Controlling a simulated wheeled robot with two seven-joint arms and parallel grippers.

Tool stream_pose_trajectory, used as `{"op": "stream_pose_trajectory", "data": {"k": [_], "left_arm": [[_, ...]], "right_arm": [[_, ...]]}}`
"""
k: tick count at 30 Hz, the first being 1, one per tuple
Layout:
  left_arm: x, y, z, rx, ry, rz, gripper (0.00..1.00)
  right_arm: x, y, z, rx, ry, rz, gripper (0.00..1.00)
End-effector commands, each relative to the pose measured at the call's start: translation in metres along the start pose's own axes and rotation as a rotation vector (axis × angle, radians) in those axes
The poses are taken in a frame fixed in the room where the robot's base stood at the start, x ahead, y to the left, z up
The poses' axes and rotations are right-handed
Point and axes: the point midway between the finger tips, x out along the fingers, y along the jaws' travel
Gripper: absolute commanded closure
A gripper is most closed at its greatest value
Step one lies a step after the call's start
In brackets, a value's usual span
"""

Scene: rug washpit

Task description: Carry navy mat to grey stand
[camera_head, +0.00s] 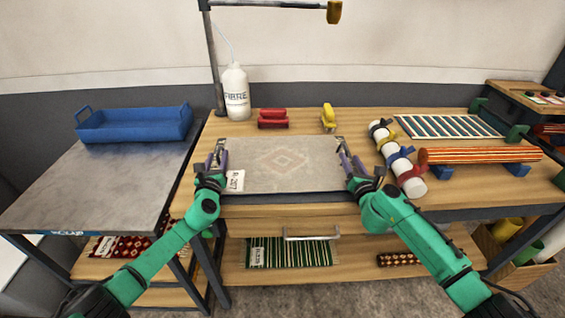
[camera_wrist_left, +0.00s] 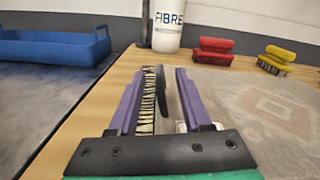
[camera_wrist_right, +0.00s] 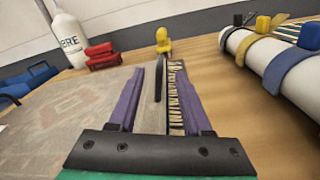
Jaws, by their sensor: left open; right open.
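A flat grey-beige mat (camera_head: 278,164) with a faded diamond pattern and a white tag (camera_head: 235,180) lies on the wooden bench; its colour does not look navy. A dark strip shows along its front edge. My left gripper (camera_head: 216,162) is open at its left edge, and my right gripper (camera_head: 346,160) is open at its right edge. In each wrist view a thin dark upright piece stands between the fingers (camera_wrist_left: 161,95) (camera_wrist_right: 159,82), with a pale fringe beside it; contact is unclear. The grey-topped stand (camera_head: 100,185) is at left.
A blue tub (camera_head: 135,124) sits at the stand's back; its front is clear. A white bottle (camera_head: 236,92), red brush (camera_head: 272,118) and yellow brush (camera_head: 328,118) stand behind the mat. A white roll (camera_head: 400,160) with straps and an orange striped roll (camera_head: 480,155) lie right.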

Motion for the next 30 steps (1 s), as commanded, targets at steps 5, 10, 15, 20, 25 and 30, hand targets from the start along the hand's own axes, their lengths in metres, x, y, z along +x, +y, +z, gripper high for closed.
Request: {"op": "stream_pose_trajectory", "data": {"k": [5,10,15,20,25,30], "left_arm": [[0.029,-0.001,0.001,0.001,-0.001,0.0,0.51],[0.041,0.0,0.001,0.001,0.0,0.0,0.51],[0.043,0.001,0.0,0.001,0.001,0.001,0.51],[0.043,0.001,0.0,0.0,0.001,0.001,0.63],[0.043,0.001,0.0,0.0,0.001,0.001,1.0],[0.043,0.001,0.0,0.0,0.001,0.002,1.0]], "right_arm": [[0.029,0.001,0.001,0.002,-0.003,0.0,0.51],[0.041,0.001,0.0,0.0,0.0,0.001,0.51],[0.043,0.001,0.0,0.0,0.001,0.001,0.51],[0.042,0.001,0.0,0.0,0.001,0.001,0.62],[0.042,0.001,0.0,0.0,0.001,0.001,1.0],[0.042,0.001,0.0,-0.001,0.001,0.001,1.0]]}}
